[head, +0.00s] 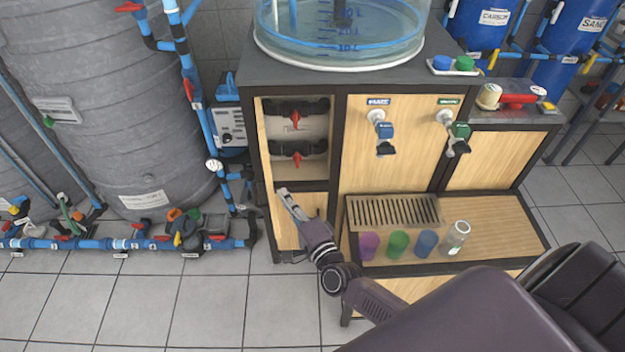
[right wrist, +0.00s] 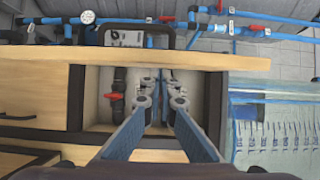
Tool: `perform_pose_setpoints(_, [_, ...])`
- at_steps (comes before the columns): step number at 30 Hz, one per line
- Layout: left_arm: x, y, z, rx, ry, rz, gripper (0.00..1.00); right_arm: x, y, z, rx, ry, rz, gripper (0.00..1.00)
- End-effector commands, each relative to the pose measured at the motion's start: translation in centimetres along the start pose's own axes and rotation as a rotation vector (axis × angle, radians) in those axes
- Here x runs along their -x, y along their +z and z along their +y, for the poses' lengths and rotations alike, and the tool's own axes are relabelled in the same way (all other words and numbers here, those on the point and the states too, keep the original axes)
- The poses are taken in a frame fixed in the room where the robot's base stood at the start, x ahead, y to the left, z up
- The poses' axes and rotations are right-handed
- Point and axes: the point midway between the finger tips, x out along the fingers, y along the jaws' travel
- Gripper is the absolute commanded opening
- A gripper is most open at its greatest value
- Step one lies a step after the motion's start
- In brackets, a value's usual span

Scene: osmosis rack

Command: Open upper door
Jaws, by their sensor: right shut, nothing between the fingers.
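The wooden cabinet (head: 390,165) has a dark frame. Its upper left compartment (head: 297,135) stands uncovered, with two dark pipes and red valve handles (head: 295,118) inside. No separate upper door panel is clear to me; a pale wooden strip (head: 261,150) edges the opening on the left. A lower wooden panel (head: 287,235) is below. My right gripper (head: 283,192) is shut and empty, in front of the cabinet near the opening's lower edge. In the right wrist view its fingers (right wrist: 160,88) point toward the opening. Contact cannot be told. My left gripper is not in view.
A water tank (head: 340,30) stands on the cabinet top. Two taps (head: 380,130) and a shelf with a drip grate (head: 395,210) and several cups (head: 398,243) are to the right. Blue pipes (head: 205,120) and a grey tank (head: 110,100) stand left. Floor in front is free.

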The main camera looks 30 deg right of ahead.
Motion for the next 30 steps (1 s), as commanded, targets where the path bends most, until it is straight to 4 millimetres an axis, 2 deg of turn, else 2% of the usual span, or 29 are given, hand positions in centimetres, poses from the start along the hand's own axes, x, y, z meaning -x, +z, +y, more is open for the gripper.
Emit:
perform_pose_setpoints(9, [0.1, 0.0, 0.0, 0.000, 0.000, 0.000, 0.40, -1.1, 4.5, 0.1, -0.006, 0.000, 0.000, 0.00])
perform_pose_setpoints(15, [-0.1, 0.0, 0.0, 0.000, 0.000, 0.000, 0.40, -1.9, 6.3, 0.1, -0.003, 0.000, -0.001, 0.00])
perform_pose_setpoints(21, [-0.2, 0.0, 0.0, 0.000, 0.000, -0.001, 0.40, -2.3, 7.2, 0.1, -0.002, 0.000, -0.001, 0.00])
perform_pose_setpoints(30, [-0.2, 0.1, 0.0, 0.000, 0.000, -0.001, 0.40, -2.4, 7.4, 0.0, -0.002, 0.000, -0.001, 0.00])
